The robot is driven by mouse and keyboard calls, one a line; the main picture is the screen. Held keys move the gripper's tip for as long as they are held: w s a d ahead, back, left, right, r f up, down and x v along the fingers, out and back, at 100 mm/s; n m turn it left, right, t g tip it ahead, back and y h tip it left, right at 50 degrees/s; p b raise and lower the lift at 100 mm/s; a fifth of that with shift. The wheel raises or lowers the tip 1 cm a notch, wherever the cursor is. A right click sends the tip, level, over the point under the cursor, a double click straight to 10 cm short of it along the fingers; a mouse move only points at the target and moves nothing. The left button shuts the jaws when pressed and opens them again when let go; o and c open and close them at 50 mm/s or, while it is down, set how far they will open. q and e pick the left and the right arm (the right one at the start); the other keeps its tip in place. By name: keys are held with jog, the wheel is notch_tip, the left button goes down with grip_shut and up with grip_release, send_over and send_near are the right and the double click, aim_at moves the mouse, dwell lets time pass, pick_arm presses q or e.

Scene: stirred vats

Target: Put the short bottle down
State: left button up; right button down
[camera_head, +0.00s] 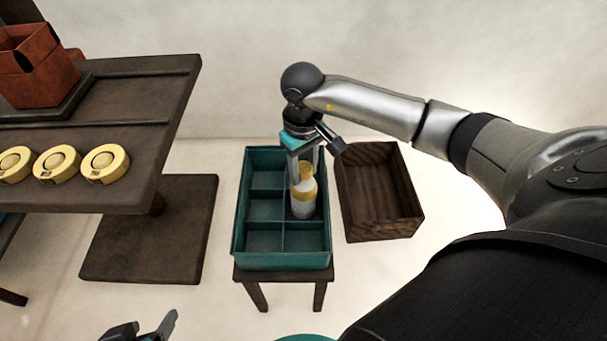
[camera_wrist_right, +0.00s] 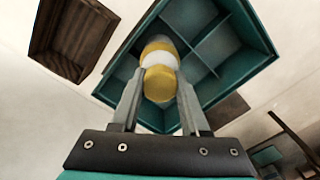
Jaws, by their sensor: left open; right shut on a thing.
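The short bottle (camera_head: 304,202) is white with a yellow top and a yellow band. My right gripper (camera_head: 305,168) is shut on its upper part from above and holds it upright over the right column of a teal divided crate (camera_head: 241,225). It appears at the middle right compartment; I cannot tell whether its base touches the crate floor. In the right wrist view the bottle (camera_wrist_right: 160,58) sits between the fingers (camera_wrist_right: 160,88), with the crate (camera_wrist_right: 250,62) behind it. The visible compartments look empty. My left gripper (camera_head: 148,332) is open and empty at the bottom edge, partly cut off.
The crate stands on a small dark stool (camera_head: 282,275). A brown wooden box (camera_head: 352,205) is close to its right, also in the wrist view (camera_wrist_right: 45,30). A dark table (camera_head: 150,130) at left carries several yellow round items (camera_head: 57,163) and a red-brown box (camera_head: 40,75).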

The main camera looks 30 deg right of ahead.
pick_arm(q)
jog(key=shift+w+d+f+t+h, duration=0.1)
jog(key=shift+w+d+t+h, duration=0.2)
jog(key=shift+w+d+t, duration=0.25)
pick_arm(e)
jog(key=shift+f, duration=0.6)
pick_arm(q)
jog(key=shift+d, duration=0.1)
pick_arm(e)
jog(key=shift+f, duration=0.1)
jog(key=shift+c, duration=2)
grip_release()
jog(key=shift+b, duration=0.3)
pick_arm(q)
jog(key=shift+w+d, duration=0.15)
jog(key=shift+d, duration=0.05)
